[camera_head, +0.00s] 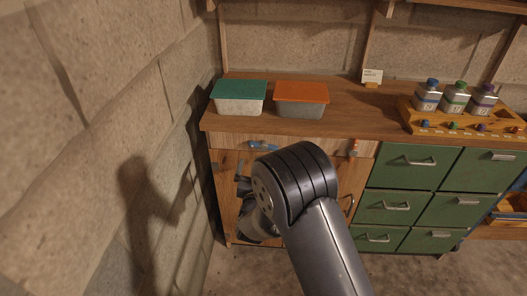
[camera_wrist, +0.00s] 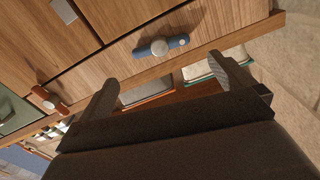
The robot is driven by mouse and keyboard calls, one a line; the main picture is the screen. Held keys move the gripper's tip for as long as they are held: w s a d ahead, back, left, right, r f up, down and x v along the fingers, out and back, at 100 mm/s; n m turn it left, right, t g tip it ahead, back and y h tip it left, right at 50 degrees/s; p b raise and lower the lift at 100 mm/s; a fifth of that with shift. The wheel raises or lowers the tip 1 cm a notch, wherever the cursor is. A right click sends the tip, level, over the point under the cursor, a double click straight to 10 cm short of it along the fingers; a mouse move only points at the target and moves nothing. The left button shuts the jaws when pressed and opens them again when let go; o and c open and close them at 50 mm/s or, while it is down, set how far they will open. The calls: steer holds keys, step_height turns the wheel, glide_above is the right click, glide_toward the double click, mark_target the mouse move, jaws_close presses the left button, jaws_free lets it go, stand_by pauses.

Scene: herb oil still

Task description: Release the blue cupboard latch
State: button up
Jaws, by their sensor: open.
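The blue latch (camera_head: 262,145) is on the wooden strip above the cupboard doors, below the counter edge. In the wrist view the blue latch (camera_wrist: 177,41) is a short bar with a pale round pivot, lying roughly along the strip. My gripper (camera_wrist: 165,86) is open and empty, its two fingers spread to either side of the latch and apart from it. In the head view my wrist hides part of the cupboard doors (camera_head: 227,170). An orange-brown latch (camera_head: 353,148) sits farther right; it also shows in the wrist view (camera_wrist: 47,98).
A green-lidded tub (camera_head: 239,90) and an orange-lidded tub (camera_head: 301,93) stand on the counter (camera_head: 350,115). Green drawers (camera_head: 412,165) are at right, below a wooden rack (camera_head: 465,122) with bottles. A block wall (camera_head: 110,130) stands close on the left.

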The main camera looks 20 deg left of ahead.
mark_target(263, 149)
steer(key=x, duration=0.9)
steer(key=shift+s, duration=0.1)
steer(key=c, duration=0.6)
steer(key=shift+f+n+b, duration=0.2)
steer(key=shift+n+b, duration=0.2)
steer(key=shift+b, duration=0.1)
steer(key=shift+r+n+b, duration=0.2)
steer(key=shift+n+b, duration=0.25)
steer(key=shift+n, duration=0.15)
steer(key=o, duration=0.6)
